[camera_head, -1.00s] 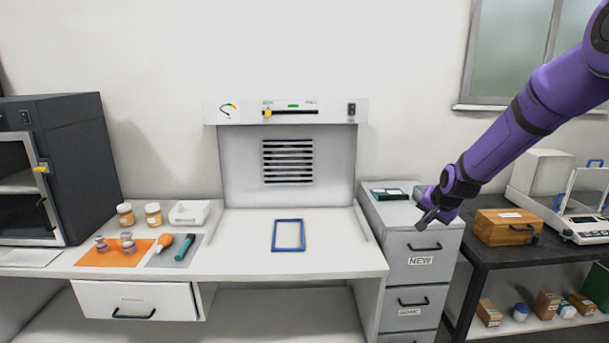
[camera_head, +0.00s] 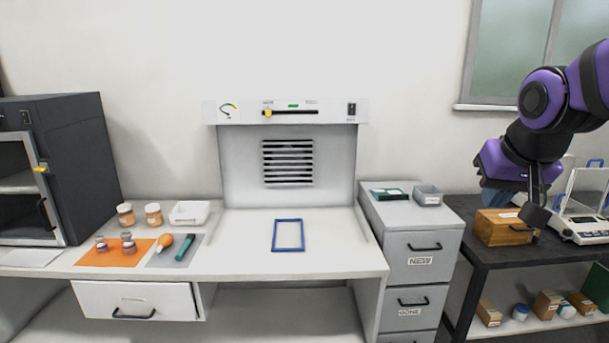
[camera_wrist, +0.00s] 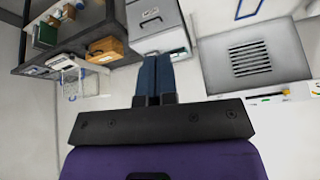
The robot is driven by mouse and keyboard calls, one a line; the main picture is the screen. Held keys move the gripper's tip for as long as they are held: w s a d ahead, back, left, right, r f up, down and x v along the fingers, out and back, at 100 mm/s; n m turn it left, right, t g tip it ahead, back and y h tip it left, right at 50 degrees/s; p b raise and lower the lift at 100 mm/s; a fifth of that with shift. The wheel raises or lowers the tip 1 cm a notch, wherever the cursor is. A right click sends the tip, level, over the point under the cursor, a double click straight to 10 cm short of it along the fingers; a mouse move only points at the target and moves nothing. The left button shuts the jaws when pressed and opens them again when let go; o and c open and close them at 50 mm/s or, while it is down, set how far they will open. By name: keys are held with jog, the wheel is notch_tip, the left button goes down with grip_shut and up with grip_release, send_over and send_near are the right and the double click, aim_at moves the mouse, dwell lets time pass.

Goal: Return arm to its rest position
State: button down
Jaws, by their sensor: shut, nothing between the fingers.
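My purple arm comes in from the right edge in the head view.
The grey drawer cabinet (camera_head: 422,257) stands left of the gripper. The wooden box (camera_head: 500,229) and balance (camera_head: 588,229) are on the dark table (camera_head: 490,270). The white bench holds a blue frame (camera_head: 288,248), an orange mat (camera_head: 103,259) and jars.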

jog(key=s+n, duration=0.2)
jog(key=s, duration=1.3)
jog(key=shift+r, duration=0.1)
